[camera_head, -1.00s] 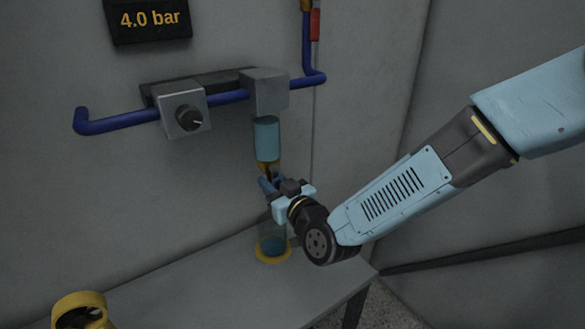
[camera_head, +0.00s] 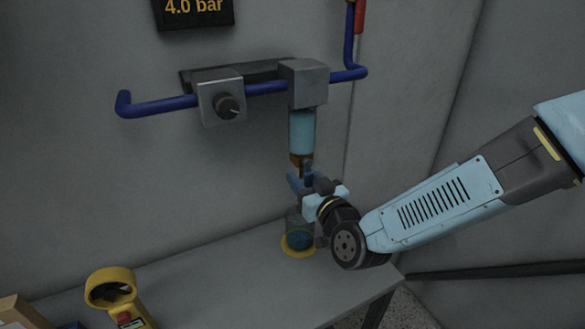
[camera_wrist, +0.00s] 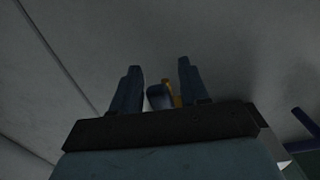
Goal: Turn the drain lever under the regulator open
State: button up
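The regulator unit, a grey block (camera_head: 308,84) above a blue-tinted bowl (camera_head: 302,132), hangs on the blue pipe in the head view. A brass drain part (camera_head: 301,158) sits under the bowl, at my gripper (camera_head: 306,180). In the wrist view, the two fingers of my gripper (camera_wrist: 158,88) stand apart. A blue piece, apparently the drain lever (camera_wrist: 160,97), shows between them beside a brass part (camera_wrist: 174,93). Visible gaps separate it from the fingers. The lever's exact angle is hard to tell, and contact is unclear.
A clear jar (camera_head: 294,221) with blue liquid stands on a yellow ring (camera_head: 287,250) on the grey bench (camera_head: 230,283), below my gripper. A grey box with a black knob (camera_head: 229,106) is left of the bowl. The display (camera_head: 193,10) reads 4.0 bar. A yellow tool (camera_head: 112,284) lies front left.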

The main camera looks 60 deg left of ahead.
jog(key=shift+s+r, duration=0.1)
jog(key=shift+s, duration=0.05)
jog(key=d, duration=1.3)
jog(key=shift+d, duration=0.35)
jog(key=shift+c, duration=0.2)
